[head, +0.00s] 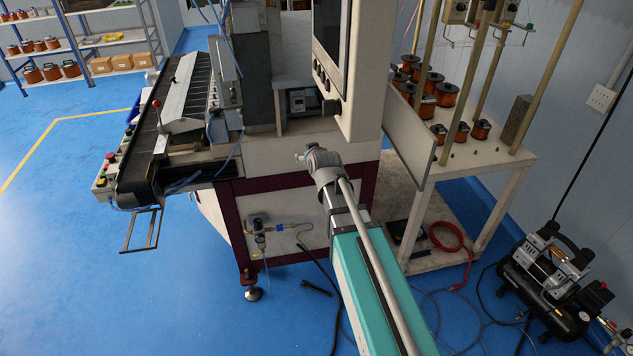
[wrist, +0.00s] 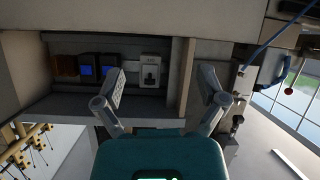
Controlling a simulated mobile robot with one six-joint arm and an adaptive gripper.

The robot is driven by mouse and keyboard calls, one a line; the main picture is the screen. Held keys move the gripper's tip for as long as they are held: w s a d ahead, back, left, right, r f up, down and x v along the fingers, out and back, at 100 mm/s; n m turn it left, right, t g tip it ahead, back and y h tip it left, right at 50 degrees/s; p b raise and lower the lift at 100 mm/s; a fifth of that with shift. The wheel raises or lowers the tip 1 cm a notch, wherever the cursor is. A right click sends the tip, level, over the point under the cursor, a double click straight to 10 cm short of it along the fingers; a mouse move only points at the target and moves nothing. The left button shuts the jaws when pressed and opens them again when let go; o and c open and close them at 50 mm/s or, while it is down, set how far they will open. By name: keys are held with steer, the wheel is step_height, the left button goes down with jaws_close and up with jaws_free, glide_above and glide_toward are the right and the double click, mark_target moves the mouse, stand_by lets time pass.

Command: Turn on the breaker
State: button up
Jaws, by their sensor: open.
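The breaker (wrist: 151,70) shows in the wrist view as a small pale box with a dark switch on its front, set inside a recess of the machine. Whether its switch is on or off is too small to tell. My gripper (wrist: 162,86) is open and empty, its two grey fingers spread apart. In that view the breaker lies between the fingers, nearer the left one, and looks to be beyond them with a gap. In the head view the end of my arm (head: 322,160) is in front of the machine, below the recess; the fingers are hard to make out.
Dark boxes with blue faces (wrist: 85,68) sit left of the breaker in the recess. A post (wrist: 181,77) stands to its right. In the head view a control panel (head: 333,50) overhangs near the recess. A spool rack (head: 470,150) and a compressor (head: 550,275) are at right.

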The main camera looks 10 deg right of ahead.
steer(key=s+f+g+p, duration=0.2)
steer(key=s+f+g, duration=0.2)
steer(key=s, duration=0.5)
steer(key=shift+s+m+g+p, duration=0.35)
steer(key=shift+s+m+g, duration=0.05)
steer(key=shift+g, duration=0.5)
steer(key=s+f+m+g, duration=0.1)
steer(key=s+f+g, duration=0.2)
steer(key=s+g, duration=0.4)
steer(key=s, duration=0.8)
steer(key=shift+s+d+f, duration=0.15)
steer(key=shift+s+d, duration=0.15)
steer(key=shift+s, duration=0.05)
steer(key=shift+c, duration=0.3)
steer(key=c, duration=0.4)
steer(key=shift+a, duration=0.1)
